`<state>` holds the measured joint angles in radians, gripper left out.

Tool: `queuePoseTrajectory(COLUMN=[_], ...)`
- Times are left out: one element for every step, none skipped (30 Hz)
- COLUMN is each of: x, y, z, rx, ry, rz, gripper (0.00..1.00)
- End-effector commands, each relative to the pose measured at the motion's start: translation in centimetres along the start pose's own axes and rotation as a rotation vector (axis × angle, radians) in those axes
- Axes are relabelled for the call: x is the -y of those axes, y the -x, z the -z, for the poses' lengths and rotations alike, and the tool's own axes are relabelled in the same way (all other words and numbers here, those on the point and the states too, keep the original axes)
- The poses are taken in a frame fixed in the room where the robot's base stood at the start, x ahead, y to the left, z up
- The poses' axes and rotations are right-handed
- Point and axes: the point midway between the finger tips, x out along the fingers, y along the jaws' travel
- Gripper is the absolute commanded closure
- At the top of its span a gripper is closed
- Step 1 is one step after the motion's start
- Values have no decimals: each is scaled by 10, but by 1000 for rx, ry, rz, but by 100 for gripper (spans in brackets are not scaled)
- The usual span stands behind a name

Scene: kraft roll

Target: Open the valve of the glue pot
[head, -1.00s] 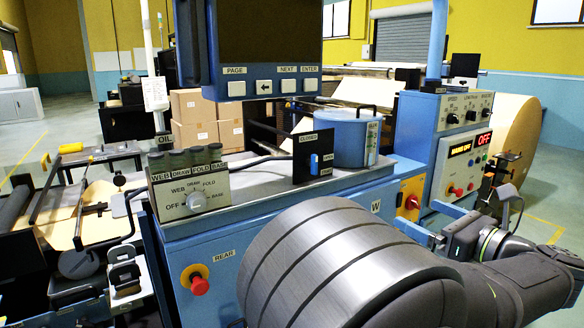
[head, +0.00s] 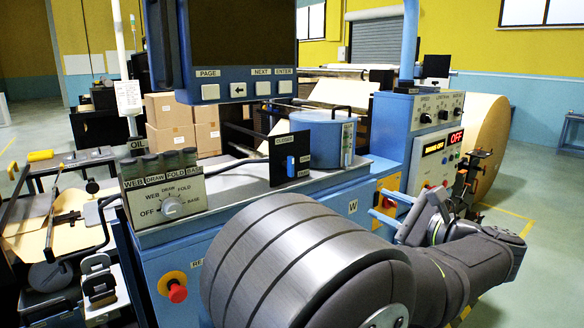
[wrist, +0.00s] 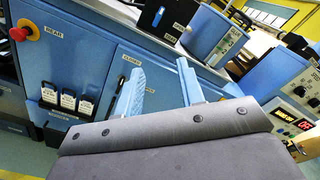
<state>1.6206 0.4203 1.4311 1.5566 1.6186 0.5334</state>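The glue pot (head: 322,139) is a blue cylinder with a black handle on top, standing on the grey bench top. It also shows in the wrist view (wrist: 208,36). In front of it to the left stands a black plate (head: 280,157) with a blue lever (head: 290,166) and small labels, the upper one apparently reading CLOSED; it seems to be the valve. The lever stands upright. In the wrist view the plate (wrist: 174,18) is at the top. My gripper (wrist: 160,88) has two blue fingers apart with nothing between them. In the head view my gripper (head: 382,207) is right of and below the plate.
A selector box (head: 165,190) with a white knob stands left on the bench. A red button (head: 177,292) sits on the front panel below. A blue control cabinet (head: 405,125) stands right of the pot. A screen (head: 225,45) hangs above. Free air lies before the front panel.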

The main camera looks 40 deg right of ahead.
Motion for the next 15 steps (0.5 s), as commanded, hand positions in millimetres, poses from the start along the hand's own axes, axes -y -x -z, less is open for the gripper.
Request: queuePoseTrajectory(x=[0,0,1,1,1,1,1,2,2,2,2,2,2,2,2], y=[-6,-9,-14,-17,-20,-24,-27,-30,-35,-38,-41,-45,-49,-52,-56], z=[0,0,0,0,0,0,0,0,0,0,0,0,0,0,-1], rx=[2,1,1,1,2,2,1,1,2,2,2,1,2,2,2], ry=[95,157,240,302,364,446,508,569,652,714,776,858,920,981,1064], rz=[-2,-2,-2,-2,-2,-2,-2,-2,-2,-2,-2,-1,-1,-1,-1], gripper=[65,65,65,65,65,65,65,65,65,65,65,65,65,65,65])
